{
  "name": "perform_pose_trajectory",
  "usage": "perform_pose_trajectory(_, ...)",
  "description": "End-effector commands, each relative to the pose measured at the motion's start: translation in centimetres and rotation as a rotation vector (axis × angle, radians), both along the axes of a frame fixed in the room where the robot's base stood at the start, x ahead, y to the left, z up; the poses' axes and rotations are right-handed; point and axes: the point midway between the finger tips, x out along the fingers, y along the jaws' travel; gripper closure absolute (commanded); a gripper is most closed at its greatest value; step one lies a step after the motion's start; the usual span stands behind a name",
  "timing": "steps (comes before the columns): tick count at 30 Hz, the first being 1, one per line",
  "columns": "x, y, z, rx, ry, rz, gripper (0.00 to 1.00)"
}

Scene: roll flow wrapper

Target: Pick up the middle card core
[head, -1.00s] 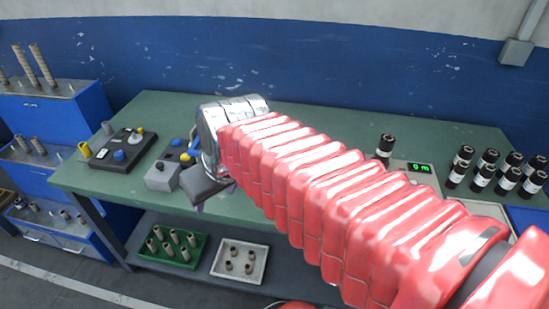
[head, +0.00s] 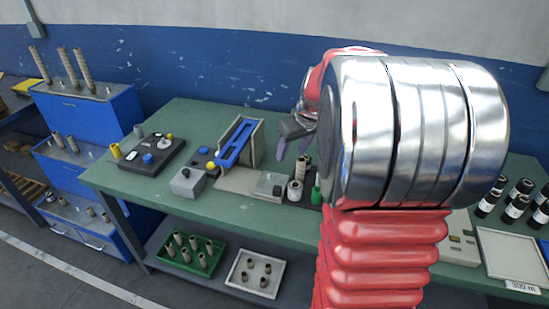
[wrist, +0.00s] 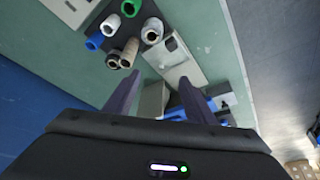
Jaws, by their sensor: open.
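Several brown card cores are in view, and I cannot tell which is the middle one. Long cores (head: 68,67) stand on the top step of a blue stand at the far left. Shorter cores (head: 72,143) stand on its middle step, and small ones (head: 90,212) on its lowest. My gripper (head: 292,148) is open and empty above the green bench. In the wrist view, its fingers (wrist: 158,80) point at the bench, short of a brown core (wrist: 130,50). That core also shows in the head view (head: 303,167), beside a white roll (head: 295,190).
A green tray (head: 209,270) and a white tray (head: 270,291) of short cores sit on the lower shelf. A blue-topped device (head: 238,140) and control boxes (head: 187,182) stand on the green bench (head: 140,189). My arm hides the bench's right middle.

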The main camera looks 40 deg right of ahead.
Motion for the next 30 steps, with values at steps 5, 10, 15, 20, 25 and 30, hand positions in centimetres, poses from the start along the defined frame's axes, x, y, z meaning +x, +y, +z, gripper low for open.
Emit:
perform_pose_trajectory(5, 0.3, -5.4, -2.6, 0.005, 0.005, -0.023, 0.5)
perform_pose_trajectory(10, 0.3, -7.8, -3.6, 0.005, 0.003, -0.031, 0.5)
perform_pose_trajectory(15, 0.3, -8.0, -3.7, 0.003, 0.004, -0.029, 0.5)
perform_pose_trajectory(20, 0.3, -8.0, -3.7, 0.003, 0.004, -0.029, 0.5)
perform_pose_trajectory(25, 0.6, -8.0, -4.6, 0.004, 0.004, -0.03, 0.5)
perform_pose_trajectory(30, 1.5, -8.0, -6.7, 0.005, 0.006, -0.029, 0.5)
